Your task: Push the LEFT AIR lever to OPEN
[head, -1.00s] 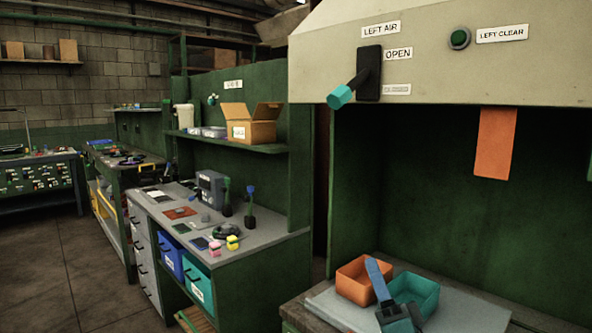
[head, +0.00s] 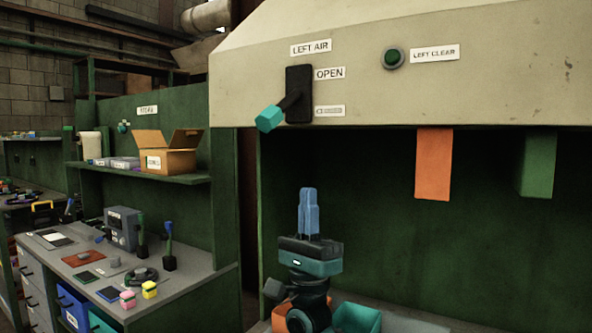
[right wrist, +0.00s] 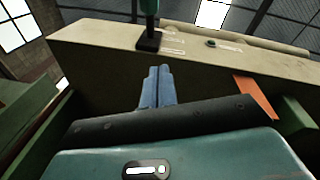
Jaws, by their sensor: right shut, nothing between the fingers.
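The LEFT AIR lever has a black arm and a teal knob (head: 269,118) on a black plate (head: 300,92), on the front of the pale hood. The knob hangs low, at the plate's lower left, near a small faint lower label (head: 330,111). The OPEN label (head: 329,73) is beside the plate's upper part. My right gripper (head: 309,192) points up below the lever, its blue fingers shut and empty, apart from it. In the right wrist view the fingers (right wrist: 158,85) are together and the lever's plate (right wrist: 149,41) is beyond their tips. My left gripper is not in view.
A green button (head: 394,57) marked LEFT CLEAR is right of the lever. An orange flap (head: 434,163) and a green flap (head: 536,164) hang under the hood's edge. Orange and teal bins (head: 358,318) stand below. A side bench with small items is at left.

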